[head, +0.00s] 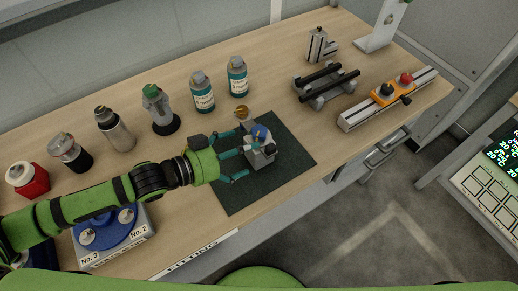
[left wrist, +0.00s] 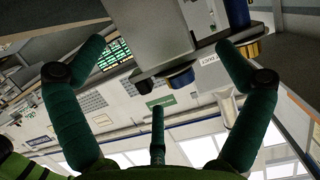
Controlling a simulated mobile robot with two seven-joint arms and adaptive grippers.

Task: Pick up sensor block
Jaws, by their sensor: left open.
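The sensor block appears to be the small grey block (head: 262,157) with a blue part on top, on the dark green mat (head: 290,150) in the head view. My left gripper (head: 246,152) reaches it from the left, its teal fingers open and partly hiding it. In the left wrist view a grey block (left wrist: 155,30) with dark blue round parts lies ahead of and between the spread fingertips (left wrist: 161,48). A gap shows on each side there; contact cannot be told. My right gripper is not in view.
Two teal-labelled bottles (head: 237,78) and several other capped containers line the back left. A blue round fixture (head: 112,232) is under my left arm. Grey fixtures (head: 326,84) and a rail with orange clamp (head: 388,97) stand at the right. The mat's right part is clear.

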